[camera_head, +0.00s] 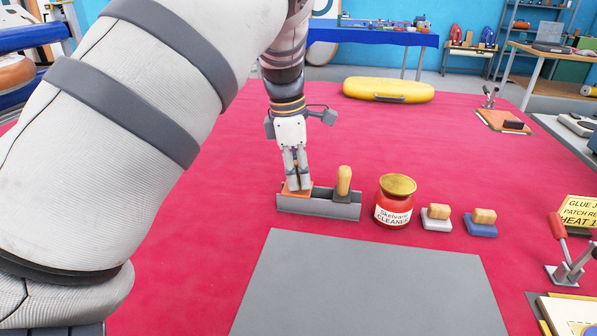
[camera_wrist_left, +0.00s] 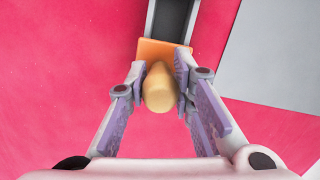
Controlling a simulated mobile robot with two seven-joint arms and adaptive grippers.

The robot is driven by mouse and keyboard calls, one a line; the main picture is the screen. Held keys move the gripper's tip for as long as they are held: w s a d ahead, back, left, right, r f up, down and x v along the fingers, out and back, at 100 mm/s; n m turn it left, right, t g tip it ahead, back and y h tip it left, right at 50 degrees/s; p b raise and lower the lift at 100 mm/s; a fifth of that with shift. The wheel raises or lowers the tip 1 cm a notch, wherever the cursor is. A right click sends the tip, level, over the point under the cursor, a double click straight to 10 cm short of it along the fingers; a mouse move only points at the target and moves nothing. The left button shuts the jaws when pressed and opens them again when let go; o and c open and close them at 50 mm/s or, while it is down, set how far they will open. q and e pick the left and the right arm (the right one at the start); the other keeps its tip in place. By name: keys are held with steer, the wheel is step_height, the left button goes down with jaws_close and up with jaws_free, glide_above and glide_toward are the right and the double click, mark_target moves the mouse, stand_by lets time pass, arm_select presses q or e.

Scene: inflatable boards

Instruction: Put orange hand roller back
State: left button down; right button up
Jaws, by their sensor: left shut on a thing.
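My left gripper (camera_head: 297,180) is shut on the wooden handle of the orange hand roller (camera_head: 290,190). In the left wrist view, the pale handle (camera_wrist_left: 159,90) stands between the two fingers (camera_wrist_left: 158,88), with the orange part (camera_wrist_left: 150,49) beyond it. The orange part is at the left end of the grey holder (camera_head: 320,209), which also shows in the left wrist view (camera_wrist_left: 173,22). I cannot tell whether the roller rests in the holder or is just above it. The fingers hide most of the handle in the head view.
A second wooden handle (camera_head: 344,181) stands in the holder's right part. A red cleaner jar (camera_head: 394,203) and two wooden-topped blocks (camera_head: 437,218) (camera_head: 481,223) are to the right. A grey sheet (camera_head: 365,285) lies in front. The red mat behind is clear up to a yellow inflatable (camera_head: 388,88).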

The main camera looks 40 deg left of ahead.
stand_by(0.4)
arm_select(q)
steer(key=c, duration=1.3)
jaws_free()
steer(key=shift+o, duration=0.3)
steer(key=o, duration=0.4)
steer(key=shift+r, duration=2.95)
